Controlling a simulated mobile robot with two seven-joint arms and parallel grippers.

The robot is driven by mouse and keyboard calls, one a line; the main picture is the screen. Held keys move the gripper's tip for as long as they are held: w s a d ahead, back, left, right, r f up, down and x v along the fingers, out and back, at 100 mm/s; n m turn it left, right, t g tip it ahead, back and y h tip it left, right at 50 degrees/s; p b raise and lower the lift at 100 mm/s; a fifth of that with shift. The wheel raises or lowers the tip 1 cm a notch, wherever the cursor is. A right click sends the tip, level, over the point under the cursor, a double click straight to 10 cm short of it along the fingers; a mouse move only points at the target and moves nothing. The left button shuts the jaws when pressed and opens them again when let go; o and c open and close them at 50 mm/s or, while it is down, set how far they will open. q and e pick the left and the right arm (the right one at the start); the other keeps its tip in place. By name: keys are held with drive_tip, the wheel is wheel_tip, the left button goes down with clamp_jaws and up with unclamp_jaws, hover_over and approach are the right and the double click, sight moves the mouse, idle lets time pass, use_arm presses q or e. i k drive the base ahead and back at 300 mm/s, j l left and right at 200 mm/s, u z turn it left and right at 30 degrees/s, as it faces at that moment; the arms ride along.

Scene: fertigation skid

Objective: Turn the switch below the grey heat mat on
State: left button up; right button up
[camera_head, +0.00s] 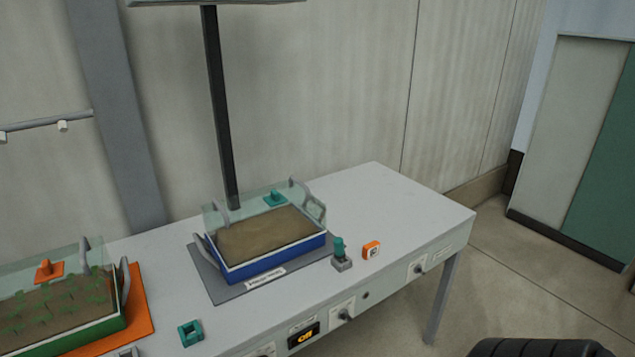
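The grey heat mat (213,284) lies on the white table under a blue tray (275,262) of brown soil with a clear lid. On the table's front panel below the mat, a small black display (303,336) shows orange lettering that seems to read OFF. A knob switch (345,315) on a white plate sits just right of the display. Another switch plate (264,351) to its left is cut by the bottom edge. A further knob switch (419,267) is near the table's right end. Neither gripper shows.
An orange mat (139,325) carries a green tray (98,337) of seedlings at left. A teal block (190,332), a grey-and-teal item (341,255) and an orange-and-white item (371,250) stand on the table. A black post (219,110) rises behind.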

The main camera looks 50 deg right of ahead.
sight(343, 315)
drive_tip(key=z, duration=1.7)
